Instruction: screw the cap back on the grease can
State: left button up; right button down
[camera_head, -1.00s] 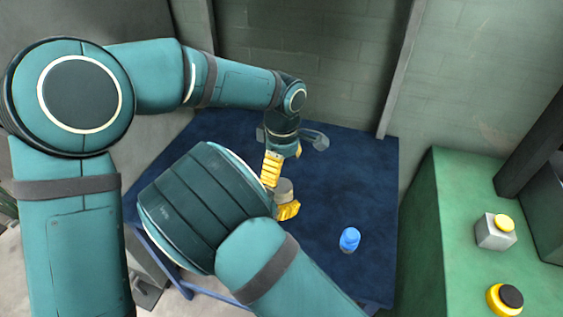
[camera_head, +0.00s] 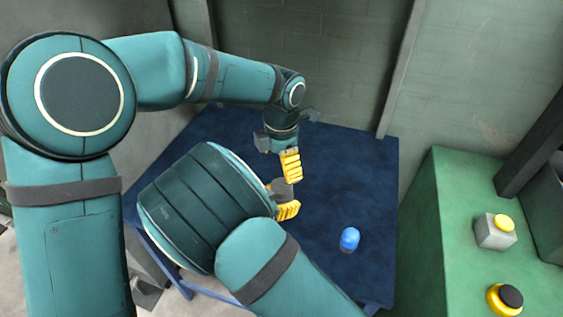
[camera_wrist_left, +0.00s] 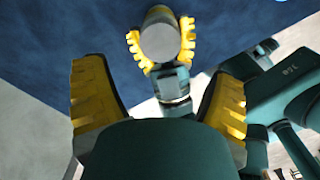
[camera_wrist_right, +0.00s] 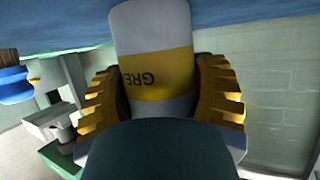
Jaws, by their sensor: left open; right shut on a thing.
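The grease can (camera_wrist_right: 155,75) is white with a yellow band and part of its lettering showing upside down in the right wrist view. My right gripper (camera_head: 280,202) is shut around its side and holds it upright at the table. The can's round grey top (camera_wrist_left: 160,42), which looks like the cap, faces my left gripper. I cannot tell whether it is screwed tight. My left gripper (camera_head: 290,166) is open above the can, pointing down, with its fingers apart from the top. My right forearm hides part of the can in the head view.
The dark blue table (camera_head: 335,170) is mostly bare. A small blue domed object (camera_head: 349,239) stands on it to the right. A wall is behind.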

aim_at(281, 185)
pick_arm(q)
jog(key=shift+f, duration=4)
jog(key=c, duration=1.3)
jog(key=o, duration=1.3)
jog(key=shift+r, duration=0.1)
jog(key=shift+r, duration=2.2)
